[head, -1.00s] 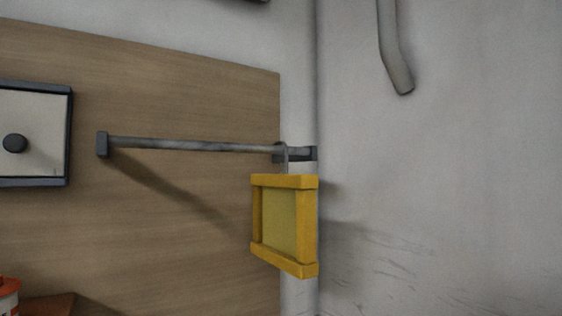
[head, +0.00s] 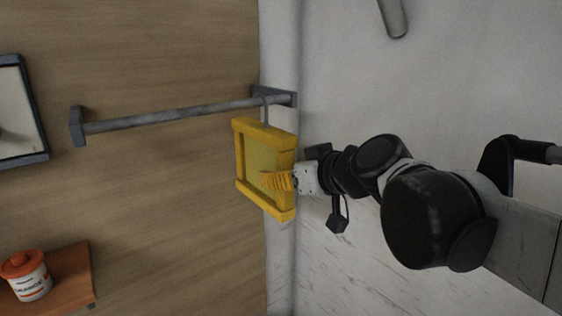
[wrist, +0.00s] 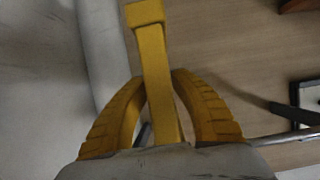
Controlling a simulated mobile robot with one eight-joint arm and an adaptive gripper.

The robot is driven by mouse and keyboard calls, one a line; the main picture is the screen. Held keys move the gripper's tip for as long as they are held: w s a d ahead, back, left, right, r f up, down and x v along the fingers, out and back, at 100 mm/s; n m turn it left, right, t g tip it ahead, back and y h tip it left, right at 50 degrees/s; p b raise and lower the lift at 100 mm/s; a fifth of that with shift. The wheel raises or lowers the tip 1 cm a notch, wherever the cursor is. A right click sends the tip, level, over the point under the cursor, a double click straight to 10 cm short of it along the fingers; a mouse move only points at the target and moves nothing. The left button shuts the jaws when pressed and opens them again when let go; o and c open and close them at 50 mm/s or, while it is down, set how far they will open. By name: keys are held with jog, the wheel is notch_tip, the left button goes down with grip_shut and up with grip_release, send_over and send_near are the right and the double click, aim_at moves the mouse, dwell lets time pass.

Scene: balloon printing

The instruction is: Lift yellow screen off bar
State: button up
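The yellow screen (head: 267,167) is a square wooden frame with a dull yellow panel. In the head view it hangs by a grey hook (head: 264,108) at the right end of the grey bar (head: 175,113). My gripper (head: 268,181) comes from the right at the frame's right side, one yellow ribbed finger in front of the panel. In the wrist view the frame's side piece (wrist: 153,62) runs between the two fingers (wrist: 159,77), whose tips appear to press on it from both sides. The other finger is mostly hidden in the head view.
The bar is fixed to a wooden panel (head: 170,50) with a white wall (head: 440,70) to the right. A grey-framed white board (head: 20,115) is at left. An orange-lidded jar (head: 25,278) stands on a brown shelf (head: 72,270) at lower left.

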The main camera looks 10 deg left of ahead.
jog(key=x, duration=0.5)
jog(key=shift+w+a+f, duration=0.1)
jog(key=shift+w+a, duration=0.1)
jog(key=shift+a, duration=0.05)
jog(key=shift+s+d, duration=0.1)
jog(key=shift+s, duration=0.05)
jog(key=shift+c, duration=1.1)
grip_shut()
